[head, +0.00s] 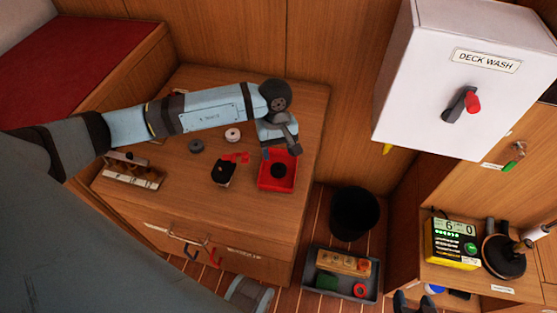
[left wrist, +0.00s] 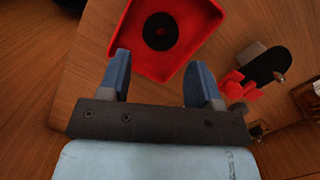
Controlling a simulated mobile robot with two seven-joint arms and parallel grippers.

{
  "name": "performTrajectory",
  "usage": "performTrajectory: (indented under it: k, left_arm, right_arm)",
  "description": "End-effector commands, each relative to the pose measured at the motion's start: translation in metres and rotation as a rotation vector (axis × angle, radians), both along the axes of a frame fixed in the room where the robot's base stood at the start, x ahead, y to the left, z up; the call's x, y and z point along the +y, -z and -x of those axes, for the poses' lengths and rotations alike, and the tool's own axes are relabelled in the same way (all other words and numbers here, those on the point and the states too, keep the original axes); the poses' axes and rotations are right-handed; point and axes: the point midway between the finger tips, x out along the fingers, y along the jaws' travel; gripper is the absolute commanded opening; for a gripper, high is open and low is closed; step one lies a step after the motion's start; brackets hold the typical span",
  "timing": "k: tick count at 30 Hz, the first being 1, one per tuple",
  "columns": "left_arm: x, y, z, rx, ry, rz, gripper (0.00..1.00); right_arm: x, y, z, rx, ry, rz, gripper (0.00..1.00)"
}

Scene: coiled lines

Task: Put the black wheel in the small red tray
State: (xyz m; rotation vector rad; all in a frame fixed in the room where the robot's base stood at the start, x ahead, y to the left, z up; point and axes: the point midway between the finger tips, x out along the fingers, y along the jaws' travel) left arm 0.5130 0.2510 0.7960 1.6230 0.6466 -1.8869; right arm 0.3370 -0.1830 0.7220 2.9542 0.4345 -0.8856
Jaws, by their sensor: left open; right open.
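The small red tray (head: 264,184) sits on the wooden table near its right edge. The black wheel (head: 278,170) lies flat inside it, with a hole in its middle. In the left wrist view, the wheel (left wrist: 161,31) rests on the floor of the tray (left wrist: 150,70), clear of my fingers. My left gripper (head: 281,152) is above the tray's far side, open and empty; its two blue fingers (left wrist: 158,80) are apart, with nothing between them.
A dark grey ring (head: 196,146), a white ring (head: 233,135) and a black object (head: 223,173) with red parts stand left of the tray. A black bin (head: 354,213) and a grey crate (head: 318,289) are on the floor. A white box (head: 450,85) hangs at the right.

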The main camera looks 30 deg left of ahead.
Motion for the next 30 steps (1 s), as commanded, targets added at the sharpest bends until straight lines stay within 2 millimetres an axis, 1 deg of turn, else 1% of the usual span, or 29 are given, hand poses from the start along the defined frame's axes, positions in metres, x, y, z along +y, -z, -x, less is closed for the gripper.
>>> performTrajectory:
  k: [1, 3, 6, 10, 14, 30]
  left_arm:
    - [0.002, -0.012, -0.002, -0.003, 0.001, -0.001, 0.58]
    - [0.003, -0.026, -0.003, -0.002, 0.001, -0.001, 0.58]
    - [0.005, -0.041, -0.005, -0.002, 0.0, -0.001, 0.58]
    - [0.006, -0.053, -0.006, -0.001, 0.001, -0.001, 0.58]
    - [0.006, -0.058, -0.006, 0.001, 0.001, 0.001, 0.58]
    - [0.006, -0.057, -0.006, 0.001, 0.0, 0.0, 0.58]
  right_arm:
    - [0.0, 0.0, 0.0, 0.002, 0.0, 0.0, 0.55]
    - [0.0, 0.001, 0.0, 0.003, 0.001, 0.001, 0.55]
    - [-0.001, 0.0, 0.0, 0.003, 0.001, 0.001, 0.55]
    - [-0.001, -0.001, 0.0, 0.002, 0.002, -0.001, 0.55]
    - [-0.001, -0.002, 0.0, 0.001, 0.002, -0.002, 0.55]
    - [-0.001, -0.004, -0.002, -0.004, 0.004, -0.003, 0.55]
